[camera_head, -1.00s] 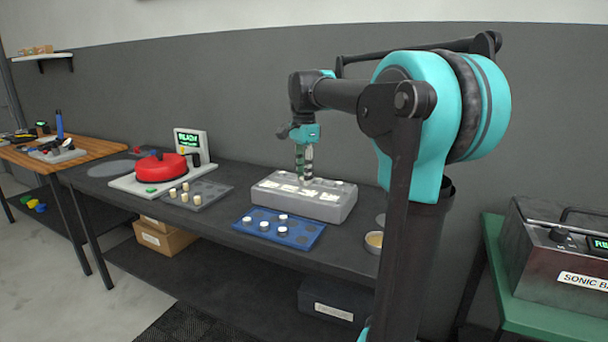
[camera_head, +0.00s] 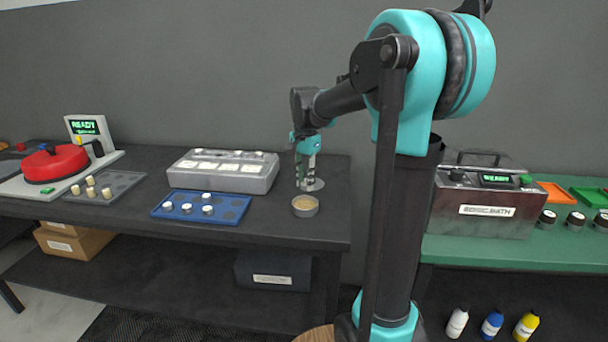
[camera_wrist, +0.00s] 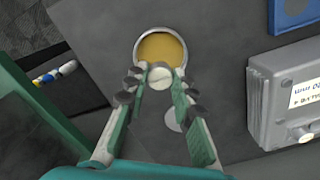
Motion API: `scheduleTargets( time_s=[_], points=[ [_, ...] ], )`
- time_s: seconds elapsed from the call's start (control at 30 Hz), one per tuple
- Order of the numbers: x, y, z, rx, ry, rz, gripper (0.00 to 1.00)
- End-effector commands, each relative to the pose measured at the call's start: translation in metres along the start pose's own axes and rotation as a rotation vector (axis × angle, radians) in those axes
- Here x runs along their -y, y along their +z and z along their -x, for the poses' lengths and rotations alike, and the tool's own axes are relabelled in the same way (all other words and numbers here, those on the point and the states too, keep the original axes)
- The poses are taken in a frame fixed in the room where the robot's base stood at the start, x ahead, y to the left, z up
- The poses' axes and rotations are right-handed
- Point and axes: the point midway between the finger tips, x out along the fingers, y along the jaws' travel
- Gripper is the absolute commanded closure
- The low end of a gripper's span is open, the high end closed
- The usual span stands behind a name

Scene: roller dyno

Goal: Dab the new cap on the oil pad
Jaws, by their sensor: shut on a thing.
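The oil pad (camera_head: 305,208) is a small round tin with a tan-yellow surface at the right front of the dark bench. It also shows in the wrist view (camera_wrist: 160,47). My gripper (camera_head: 305,184) points down just behind the pad in the head view. In the wrist view my gripper (camera_wrist: 158,82) is shut on a small round white cap (camera_wrist: 159,77). The cap overlaps the pad's near edge in that picture; I cannot tell whether they touch. The cap is not clear in the head view.
A blue tray (camera_head: 232,216) with several white caps and a grey labelled box (camera_head: 222,180) stand left of the pad. A pale disc (camera_head: 316,186) lies beneath my gripper. The sonic bath (camera_head: 486,205) stands right on a green table.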

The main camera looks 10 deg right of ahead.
Motion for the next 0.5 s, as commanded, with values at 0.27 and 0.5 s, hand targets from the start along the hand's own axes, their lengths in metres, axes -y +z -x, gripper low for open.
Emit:
scheduleTargets(
  time_s=[0.27, 0.5],
  points=[
    [0.0, 0.0, -0.026, 0.0, 0.0, 0.0, 0.99],
    [0.0, 0.0, -0.046, 0.0, 0.0, -0.001, 0.99]
  ],
)
